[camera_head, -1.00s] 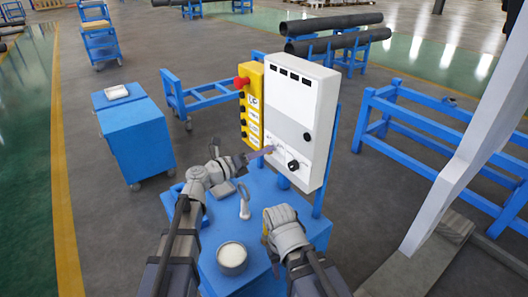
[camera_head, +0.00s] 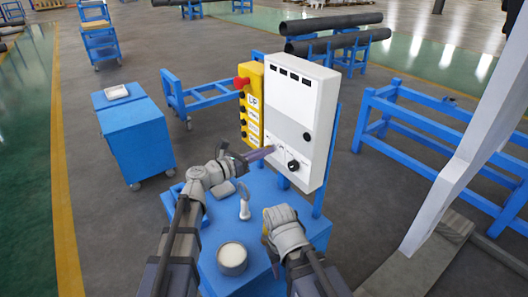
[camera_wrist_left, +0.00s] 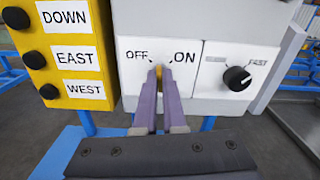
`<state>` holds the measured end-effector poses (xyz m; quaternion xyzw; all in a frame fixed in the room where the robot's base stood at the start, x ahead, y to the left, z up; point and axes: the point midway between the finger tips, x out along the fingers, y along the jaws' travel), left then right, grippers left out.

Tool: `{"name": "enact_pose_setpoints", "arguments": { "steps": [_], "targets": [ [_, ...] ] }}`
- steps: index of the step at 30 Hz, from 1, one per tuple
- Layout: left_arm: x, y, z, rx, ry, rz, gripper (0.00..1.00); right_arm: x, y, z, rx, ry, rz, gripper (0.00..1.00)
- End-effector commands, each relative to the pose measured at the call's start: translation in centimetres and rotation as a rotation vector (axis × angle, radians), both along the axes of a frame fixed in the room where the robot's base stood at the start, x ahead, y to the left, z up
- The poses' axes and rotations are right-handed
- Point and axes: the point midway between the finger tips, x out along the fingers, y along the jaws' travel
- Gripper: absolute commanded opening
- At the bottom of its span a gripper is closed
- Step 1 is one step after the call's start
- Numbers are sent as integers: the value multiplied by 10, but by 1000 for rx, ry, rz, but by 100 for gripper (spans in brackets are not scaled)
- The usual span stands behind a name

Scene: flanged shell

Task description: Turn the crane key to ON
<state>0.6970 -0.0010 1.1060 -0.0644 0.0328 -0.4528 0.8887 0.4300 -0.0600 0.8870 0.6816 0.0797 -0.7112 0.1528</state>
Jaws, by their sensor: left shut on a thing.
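The white control box (camera_head: 298,105) stands upright at the back of the blue cart. In the left wrist view its lower panel (camera_wrist_left: 132,88) has a switch marked OFF on the left and ON on the right. My left gripper (camera_head: 271,151) reaches that panel from the left. In the left wrist view its two purple fingers (camera_wrist_left: 159,74) are shut on the crane key (camera_wrist_left: 158,71), between and just below the two words. Only a small yellowish bit of the key shows, so I cannot tell its angle. My right gripper (camera_head: 268,232) is low over the cart, its fingertips unclear.
A yellow button panel (camera_head: 250,105) with a red knob adjoins the box on the left. A black FAST dial (camera_wrist_left: 237,78) sits right of the key. A grey cup (camera_head: 232,259) and a small upright pale object (camera_head: 244,207) stand on the blue cart (camera_head: 205,262).

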Motion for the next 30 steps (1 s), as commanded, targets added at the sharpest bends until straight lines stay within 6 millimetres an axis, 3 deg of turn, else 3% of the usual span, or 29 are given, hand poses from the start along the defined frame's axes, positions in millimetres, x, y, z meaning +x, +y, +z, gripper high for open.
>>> {"name": "enact_pose_setpoints", "arguments": {
  "steps": [18, 30],
  "targets": [
    [-1, 0, 0, 339, -465, 0, 0, 0, 0, 0, 0, 0, 0, 50],
    [-1, -1, -1, 493, -677, 0, 0, 0, 0, 0, 0, 0, 0, 50]
  ]
}}
